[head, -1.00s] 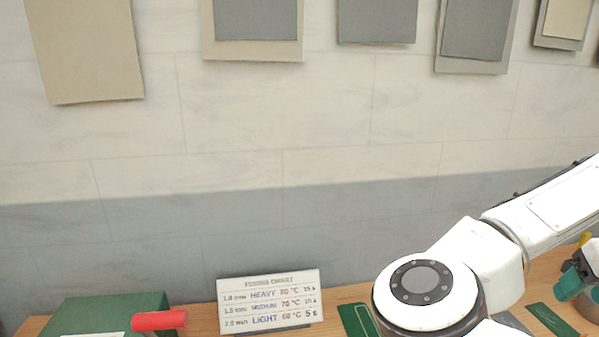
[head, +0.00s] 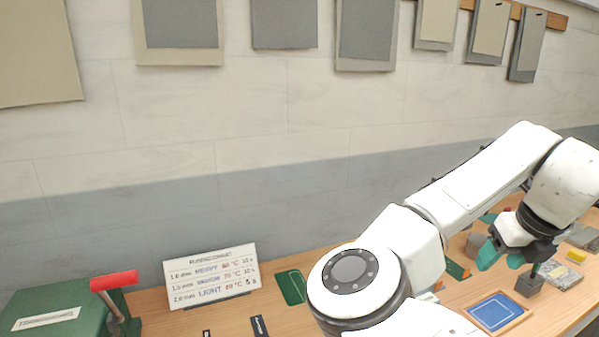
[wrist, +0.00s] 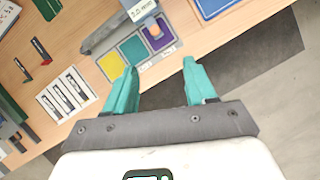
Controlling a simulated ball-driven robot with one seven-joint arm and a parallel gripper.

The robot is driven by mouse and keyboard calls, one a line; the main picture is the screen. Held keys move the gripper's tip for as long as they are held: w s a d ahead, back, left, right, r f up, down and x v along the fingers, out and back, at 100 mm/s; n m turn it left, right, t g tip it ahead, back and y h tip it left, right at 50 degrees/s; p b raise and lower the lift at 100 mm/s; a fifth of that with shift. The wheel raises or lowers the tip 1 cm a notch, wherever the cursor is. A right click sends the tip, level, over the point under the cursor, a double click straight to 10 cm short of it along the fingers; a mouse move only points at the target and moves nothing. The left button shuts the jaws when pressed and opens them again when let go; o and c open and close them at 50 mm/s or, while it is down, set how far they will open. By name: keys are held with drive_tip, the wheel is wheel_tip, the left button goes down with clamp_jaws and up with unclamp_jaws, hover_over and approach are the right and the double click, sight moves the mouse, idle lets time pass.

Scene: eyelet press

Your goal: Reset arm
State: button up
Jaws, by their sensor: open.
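My white arm reaches across the right half of the head view. My gripper (head: 505,256) is at its far end, above the right part of the wooden bench. In the wrist view my gripper (wrist: 155,82) points toward the bench's front edge, with its two teal fingers spread apart. Nothing is between the fingers. Beyond them lies a panel with yellow, teal and purple squares (wrist: 133,50); it is apart from the fingers.
A chart card (head: 212,276) stands at the back of the bench. A green press with a red handle (head: 114,281) is at the left. A blue tray (head: 497,311) lies near the front edge. A white label card (wrist: 68,94) lies flat. Grey and beige sheets hang on the wall.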

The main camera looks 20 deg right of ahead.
drive_tip(key=s+d+f+n+h, duration=0.3)
drive_tip(key=d+n+h, duration=0.15)
drive_tip(key=n, duration=0.45)
drive_tip(key=a+f+n+t, duration=0.2)
drive_tip(key=a+f+n, duration=1)
drive_tip(key=n, duration=0.7)
drive_tip(key=s+a+f+n+g+y, duration=0.1)
drive_tip(key=s+a+f+n+y, duration=0.2)
drive_tip(key=s+a+f+n, duration=0.45)
drive_tip(key=s+a+f+n+y, duration=0.25)
drive_tip(key=a+f+n, duration=0.3)
drive_tip(key=a, duration=0.45)
drive_tip(key=s+d+f+g+b, duration=0.1)
drive_tip(key=s+f+g+b, duration=0.1)
drive_tip(key=s+f+b, duration=0.3)
drive_tip(key=s+f+m+g+b, duration=0.1)
drive_tip(key=s+f+b, duration=0.4)
drive_tip(key=f, duration=0.6)
drive_tip(key=shift+d+g, duration=0.35)
drive_tip(key=shift+g, duration=0.25)
